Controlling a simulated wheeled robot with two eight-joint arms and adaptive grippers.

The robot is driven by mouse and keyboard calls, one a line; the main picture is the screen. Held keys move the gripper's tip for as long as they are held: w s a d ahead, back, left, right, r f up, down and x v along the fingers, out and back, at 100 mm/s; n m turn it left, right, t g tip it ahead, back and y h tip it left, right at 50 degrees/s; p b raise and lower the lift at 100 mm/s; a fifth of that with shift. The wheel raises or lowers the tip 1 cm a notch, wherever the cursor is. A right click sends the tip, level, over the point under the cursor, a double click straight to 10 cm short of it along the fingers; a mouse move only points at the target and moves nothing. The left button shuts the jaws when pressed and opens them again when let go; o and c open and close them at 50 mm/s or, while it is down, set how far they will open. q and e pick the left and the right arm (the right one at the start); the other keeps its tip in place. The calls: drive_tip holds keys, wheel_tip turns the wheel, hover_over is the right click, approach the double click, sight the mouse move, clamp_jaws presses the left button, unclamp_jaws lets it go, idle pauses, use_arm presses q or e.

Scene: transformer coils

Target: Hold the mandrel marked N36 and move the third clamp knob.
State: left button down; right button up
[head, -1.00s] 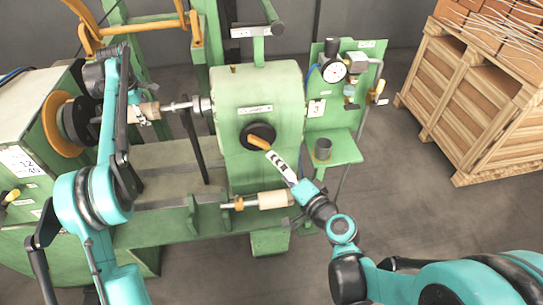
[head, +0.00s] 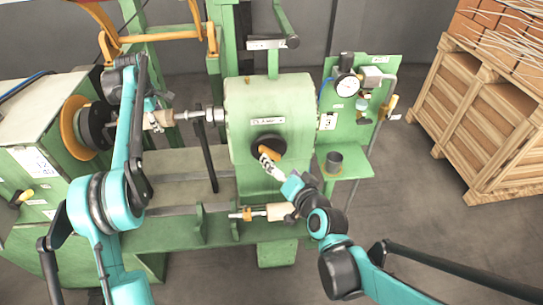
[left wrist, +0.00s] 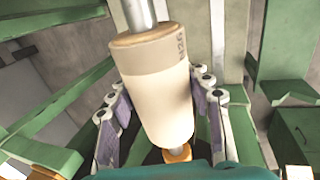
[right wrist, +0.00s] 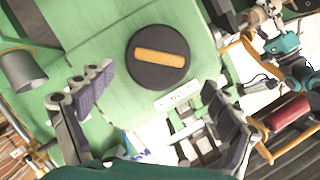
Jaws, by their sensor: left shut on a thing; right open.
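The cream mandrel (left wrist: 160,90) carries dark lettering that looks like N36 or N26, but the middle character is hard to read. My left gripper (left wrist: 160,115) is shut around it, a finger on each side. In the head view this mandrel (head: 157,119) sits on the upper shaft, partly behind my left gripper (head: 153,108). A round black knob with an orange bar (right wrist: 158,55) is on the green housing; it also shows in the head view (head: 268,147). My right gripper (right wrist: 158,92) is open, facing the knob with a finger on either side. I cannot tell contact.
A second cream mandrel (head: 281,211) is on the lower shaft, close to my right arm. A green panel with a gauge (head: 347,86) and a plate reading 3 (head: 327,121) stands right of the housing. A grey cup (head: 334,161) sits on its shelf. Wooden crates (head: 490,110) stand far right.

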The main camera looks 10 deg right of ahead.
sight(271, 156)
drive_tip(key=shift+x, duration=3.6)
drive_tip(key=c, duration=1.2)
